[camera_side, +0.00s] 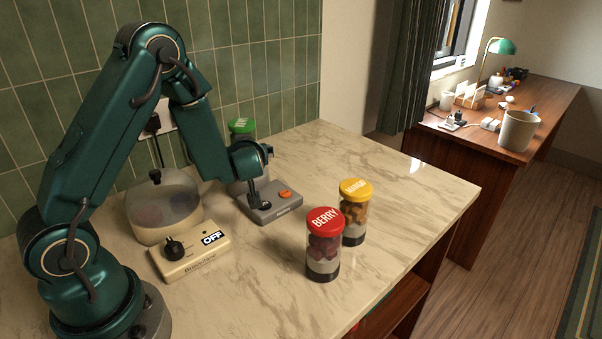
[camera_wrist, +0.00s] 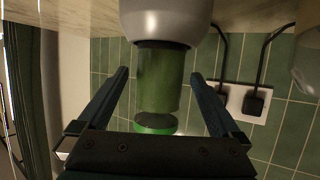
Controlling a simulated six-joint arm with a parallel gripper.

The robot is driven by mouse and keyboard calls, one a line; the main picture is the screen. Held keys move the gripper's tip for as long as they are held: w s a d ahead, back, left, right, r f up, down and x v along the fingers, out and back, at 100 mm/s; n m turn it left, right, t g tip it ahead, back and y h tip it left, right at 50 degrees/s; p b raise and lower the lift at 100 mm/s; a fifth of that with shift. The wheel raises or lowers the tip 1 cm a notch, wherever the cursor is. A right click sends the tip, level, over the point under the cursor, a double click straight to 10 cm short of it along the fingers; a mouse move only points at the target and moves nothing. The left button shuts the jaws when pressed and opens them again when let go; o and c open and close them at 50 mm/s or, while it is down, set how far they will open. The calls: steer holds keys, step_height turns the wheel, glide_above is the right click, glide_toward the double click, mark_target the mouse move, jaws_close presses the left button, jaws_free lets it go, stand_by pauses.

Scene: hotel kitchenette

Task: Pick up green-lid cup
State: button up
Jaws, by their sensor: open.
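The green-lid cup (camera_side: 241,126) stands near the tiled wall at the back of the counter, partly hidden behind my arm in the side view. In the wrist view its greenish clear body (camera_wrist: 161,80) and green lid (camera_wrist: 155,128) appear between my two fingers, lid toward the bottom of the picture. My gripper (camera_wrist: 160,75) is open, with a gap visible on each side of the cup. A rounded pale grey body with a dark ring shows above the cup in that view. In the side view my gripper's fingers are mostly hidden behind the wrist.
A grey device (camera_side: 275,207) with an orange button sits near my wrist. A lidded glass pot (camera_side: 164,208) and a cream control box (camera_side: 190,254) marked OFF stand left. Red-lid (camera_side: 323,245) and yellow-lid (camera_side: 355,212) cups stand right. The counter's far right is clear.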

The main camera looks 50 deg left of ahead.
steer(key=shift+w+a+f, duration=0.1)
steer(key=shift+a+f, duration=0.15)
steer(key=shift+f, duration=0.3)
steer(key=shift+x, duration=2.25)
steer(key=shift+r, duration=0.1)
jaws_close()
